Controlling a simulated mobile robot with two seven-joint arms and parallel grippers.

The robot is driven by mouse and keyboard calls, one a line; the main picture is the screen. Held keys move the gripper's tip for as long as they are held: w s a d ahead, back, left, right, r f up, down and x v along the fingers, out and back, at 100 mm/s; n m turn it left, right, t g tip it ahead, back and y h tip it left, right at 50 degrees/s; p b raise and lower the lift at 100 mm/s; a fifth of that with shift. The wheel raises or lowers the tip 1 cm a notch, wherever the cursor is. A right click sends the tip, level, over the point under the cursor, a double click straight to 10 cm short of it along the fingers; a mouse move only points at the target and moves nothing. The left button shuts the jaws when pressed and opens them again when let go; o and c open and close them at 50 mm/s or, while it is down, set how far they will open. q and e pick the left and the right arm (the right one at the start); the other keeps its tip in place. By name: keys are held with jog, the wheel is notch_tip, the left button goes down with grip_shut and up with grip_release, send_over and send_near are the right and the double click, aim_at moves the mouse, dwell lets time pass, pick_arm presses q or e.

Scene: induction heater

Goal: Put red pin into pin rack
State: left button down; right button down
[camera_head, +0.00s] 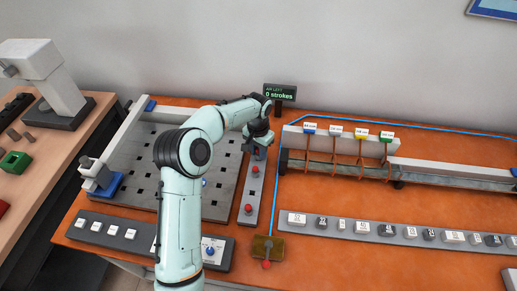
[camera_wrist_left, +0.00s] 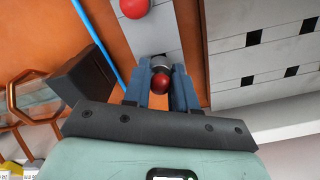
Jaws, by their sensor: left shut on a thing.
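A red pin (camera_wrist_left: 160,83) with a round red head is between the blue fingers of my left gripper (camera_wrist_left: 160,92), which is shut on it. In the head view, my left gripper (camera_head: 257,152) is at the far end of a narrow grey strip (camera_head: 251,190), which looks like the pin rack. Two other red heads show on this strip, one nearer the gripper (camera_head: 255,169) and one farther forward (camera_head: 248,208). In the wrist view, a red head (camera_wrist_left: 134,7) also shows on the strip. I cannot tell whether the held pin touches the strip.
A slotted grey plate (camera_head: 140,170) lies left of the strip. A brass block (camera_head: 267,246) with a red knob is at the front. A small display (camera_head: 280,93) stands behind.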

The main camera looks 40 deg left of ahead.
pick_arm(q)
jog(key=shift+f, duration=0.5)
pick_arm(e)
jog(key=shift+f, duration=0.15)
dwell(0.4)
pick_arm(q)
jog(key=c, duration=0.8)
grip_release()
notch_tip(320, 180, up, 13)
jog(key=shift+r+p, duration=0.2)
jog(key=shift+p, duration=0.5)
pick_arm(e)
jog(key=shift+w+r, duration=0.75)
jog(key=shift+r, duration=0.35)
pick_arm(q)
jog(key=shift+f, duration=0.1)
pick_arm(e)
jog(key=shift+s, duration=0.1)
